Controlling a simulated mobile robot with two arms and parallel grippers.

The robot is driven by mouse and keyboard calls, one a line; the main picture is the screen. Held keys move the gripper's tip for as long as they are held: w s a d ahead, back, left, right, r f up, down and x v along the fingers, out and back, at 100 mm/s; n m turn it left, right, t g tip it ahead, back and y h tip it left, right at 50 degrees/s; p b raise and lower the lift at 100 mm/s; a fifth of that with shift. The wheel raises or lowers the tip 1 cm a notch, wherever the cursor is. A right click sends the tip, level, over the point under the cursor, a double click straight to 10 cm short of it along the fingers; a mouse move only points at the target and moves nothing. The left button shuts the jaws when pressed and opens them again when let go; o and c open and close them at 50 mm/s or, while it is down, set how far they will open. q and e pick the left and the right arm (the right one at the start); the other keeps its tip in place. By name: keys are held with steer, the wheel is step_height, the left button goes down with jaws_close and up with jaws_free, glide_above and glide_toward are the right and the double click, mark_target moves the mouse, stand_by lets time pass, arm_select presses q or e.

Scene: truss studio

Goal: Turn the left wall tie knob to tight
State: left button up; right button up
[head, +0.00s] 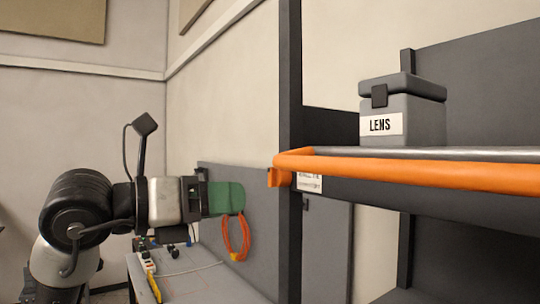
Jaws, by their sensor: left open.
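I cannot make out a wall tie knob for certain. A small orange block (274,178) sits on the dark post at the left end of the orange rail, beside a white label (309,182); I cannot tell whether it is the knob. My left gripper (236,198), with green fingers, points right toward the post and stops short of it. It is open, seen side-on, and nothing shows between its fingers. My right gripper is out of view.
The dark shelf rack has an upright post (290,80) and an orange rail (420,171) across its front. A grey LENS case (402,115) stands on the shelf. Below my left gripper is a table (200,278) with a power strip (147,262). An orange cable (236,243) hangs behind.

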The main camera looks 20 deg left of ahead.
mark_target(269, 179)
arm_select(q)
steer(key=shift+t+y, duration=0.7)
steer(key=shift+t, duration=0.2)
steer(key=w+d+r+p, duration=0.1)
steer(key=w, duration=0.1)
steer(key=w+d+r+p, duration=0.1)
steer(key=w+d+p, duration=0.2)
steer(key=p, duration=0.1)
steer(key=shift+w+d+r, duration=0.25)
steer(key=shift+w+r, duration=0.15)
steer(key=shift+w+d+f+p, duration=0.15)
steer(key=shift+w+d+p, duration=0.2)
steer(key=shift+w, duration=0.2)
